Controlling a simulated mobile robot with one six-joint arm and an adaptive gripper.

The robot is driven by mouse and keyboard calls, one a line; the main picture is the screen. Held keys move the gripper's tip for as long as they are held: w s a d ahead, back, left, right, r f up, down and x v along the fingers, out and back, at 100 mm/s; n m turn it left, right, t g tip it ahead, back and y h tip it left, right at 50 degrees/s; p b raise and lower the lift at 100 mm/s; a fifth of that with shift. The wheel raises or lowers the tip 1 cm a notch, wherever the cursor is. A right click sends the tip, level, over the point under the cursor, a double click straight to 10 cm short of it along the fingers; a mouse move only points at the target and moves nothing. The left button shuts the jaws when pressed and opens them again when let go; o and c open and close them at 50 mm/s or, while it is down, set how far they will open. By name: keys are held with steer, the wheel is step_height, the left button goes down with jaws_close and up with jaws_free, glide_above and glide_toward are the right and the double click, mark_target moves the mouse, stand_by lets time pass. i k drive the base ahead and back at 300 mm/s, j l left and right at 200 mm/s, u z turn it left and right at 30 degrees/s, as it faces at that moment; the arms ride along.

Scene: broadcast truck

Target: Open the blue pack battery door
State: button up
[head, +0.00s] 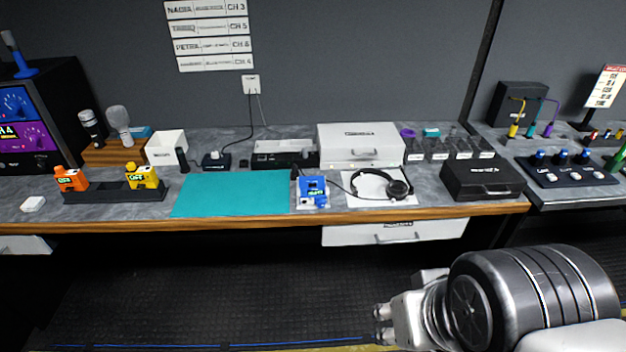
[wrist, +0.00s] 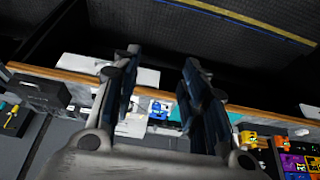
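The blue pack (head: 312,190) stands on a small white pad on the counter, between the teal mat and the headphones. A lighter panel with lettering shows on it, but I cannot tell how its battery door stands. In the wrist view the blue pack (wrist: 158,109) appears small and distant between my fingers. My gripper (wrist: 160,75) is open and empty, its two dark fingers apart. In the head view my gripper (head: 381,323) is at the lower right, in front of and well away from the counter, touching nothing.
The teal mat (head: 232,194) is bare. Headphones (head: 382,184) lie right of the pack; a black case (head: 483,179) sits farther right. Orange (head: 70,179) and yellow (head: 141,176) packs stand in a dark rack at left. A white drawer (head: 395,232) is under the counter's front edge.

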mark_target(305, 182)
steer(key=i+j+z, duration=0.15)
steer(key=z, duration=0.25)
steer(key=i+j+z, duration=0.1)
steer(key=z, duration=0.3)
steer(key=i+j+z, duration=0.1)
steer(key=j, duration=0.35)
steer(key=i+j, duration=0.2)
steer(key=j, duration=0.2)
steer(key=i+j+z, duration=0.15)
steer(key=j, duration=0.3)
steer(key=i+j, duration=0.1)
steer(key=j, duration=0.35)
steer(key=i+j+z, duration=0.15)
steer(key=j, duration=0.3)
